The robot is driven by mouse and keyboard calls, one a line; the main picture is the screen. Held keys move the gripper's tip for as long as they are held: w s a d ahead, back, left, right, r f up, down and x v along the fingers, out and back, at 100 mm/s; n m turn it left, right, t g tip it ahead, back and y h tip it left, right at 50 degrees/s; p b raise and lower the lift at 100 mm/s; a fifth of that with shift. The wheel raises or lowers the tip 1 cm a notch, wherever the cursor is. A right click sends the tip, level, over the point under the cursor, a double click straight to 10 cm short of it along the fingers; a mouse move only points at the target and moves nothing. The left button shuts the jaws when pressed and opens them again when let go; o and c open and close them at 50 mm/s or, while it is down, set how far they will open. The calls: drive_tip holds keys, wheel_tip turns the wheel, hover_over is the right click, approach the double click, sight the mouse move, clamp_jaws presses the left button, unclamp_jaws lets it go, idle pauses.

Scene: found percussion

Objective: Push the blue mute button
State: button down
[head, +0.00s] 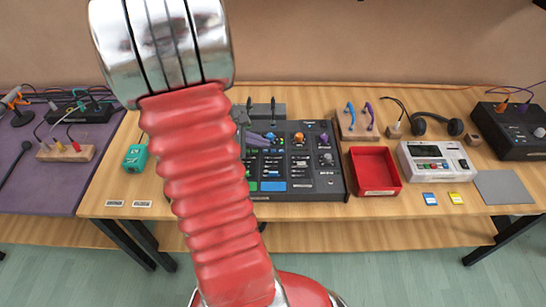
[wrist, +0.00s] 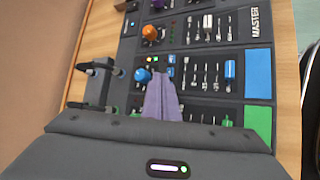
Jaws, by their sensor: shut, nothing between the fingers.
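A dark mixer panel (head: 325,180) stands on the wooden table, partly hidden by my arm in the head view. In the wrist view the mixer (wrist: 200,52) has a channel with a blue knob (wrist: 143,75), a blue fader cap (wrist: 230,70) and a large blue strip (wrist: 258,74). A tiny lit blue button (wrist: 171,59) shows just above my fingertips. My gripper (wrist: 161,77) is shut and empty, its purplish fingers over the panel beside the blue knob. I cannot tell whether the tips touch the panel. In the head view my gripper (head: 266,138) is partly behind the arm.
An orange knob (wrist: 150,33) and a green strip (wrist: 258,121) belong to neighbouring channels. Black upright posts (wrist: 98,68) stand at the mixer's back. A red tray (head: 374,171) and a white device (head: 437,161) are to the right. A teal box (head: 135,158) is at the left.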

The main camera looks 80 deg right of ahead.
drive_tip(key=shift+r, duration=0.1)
wheel_tip(320, 180, up, 6)
drive_tip(key=shift+f, duration=0.1)
idle(0.9)
idle(0.7)
